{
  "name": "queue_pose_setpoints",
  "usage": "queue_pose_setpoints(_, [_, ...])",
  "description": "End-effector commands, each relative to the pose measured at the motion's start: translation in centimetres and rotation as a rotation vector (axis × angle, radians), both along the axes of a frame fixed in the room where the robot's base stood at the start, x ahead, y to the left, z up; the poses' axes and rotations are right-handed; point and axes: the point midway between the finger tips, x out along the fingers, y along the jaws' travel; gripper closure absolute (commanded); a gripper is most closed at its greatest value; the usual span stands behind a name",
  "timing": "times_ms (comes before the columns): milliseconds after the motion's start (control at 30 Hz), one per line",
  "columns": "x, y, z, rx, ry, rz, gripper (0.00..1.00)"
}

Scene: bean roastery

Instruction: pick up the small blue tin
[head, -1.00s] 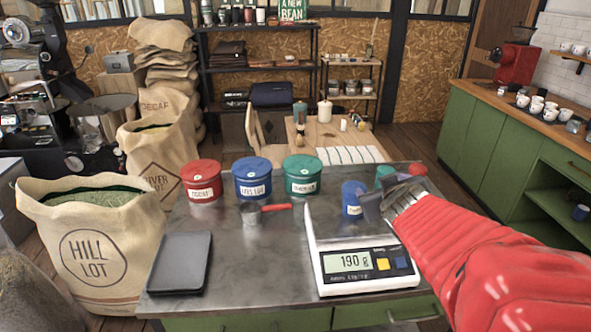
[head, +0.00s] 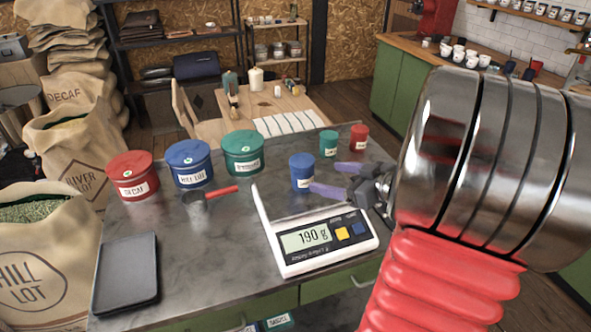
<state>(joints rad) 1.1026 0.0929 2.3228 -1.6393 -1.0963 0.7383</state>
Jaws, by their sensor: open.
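The small blue tin (head: 302,172) stands upright on the grey worktop, behind the scale, with a white label facing me. My gripper (head: 325,177) is just to the right of it, with its two purple-grey fingers apart and pointing left toward the tin. The nearer fingertip overlaps the tin's lower right edge in the picture; I cannot tell if it touches. The farther fingertip is to the right of the tin, with a gap showing. Nothing is held. A larger blue tin (head: 189,164) stands farther left.
A scale (head: 325,245) reading 190 g stands in front of the tin. Small green (head: 328,144) and red (head: 359,137) tins stand behind my gripper. Large red (head: 132,176) and green (head: 243,153) tins, a scoop (head: 196,201) and a dark tray (head: 126,273) are left.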

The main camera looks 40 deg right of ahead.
Motion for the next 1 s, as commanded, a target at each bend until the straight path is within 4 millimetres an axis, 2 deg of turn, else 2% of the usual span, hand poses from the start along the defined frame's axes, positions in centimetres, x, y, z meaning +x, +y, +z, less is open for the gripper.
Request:
queue_pose_setpoints(367, [0.9,0.4,-0.2,-0.001,-0.001,0.007,0.27])
queue_pose_setpoints(900, [7.3,1.8,-2.9,-0.001,0.0,0.01,0.27])
queue_pose_setpoints(1000, [8.0,1.9,-3.2,-0.003,-0.001,0.009,0.27])
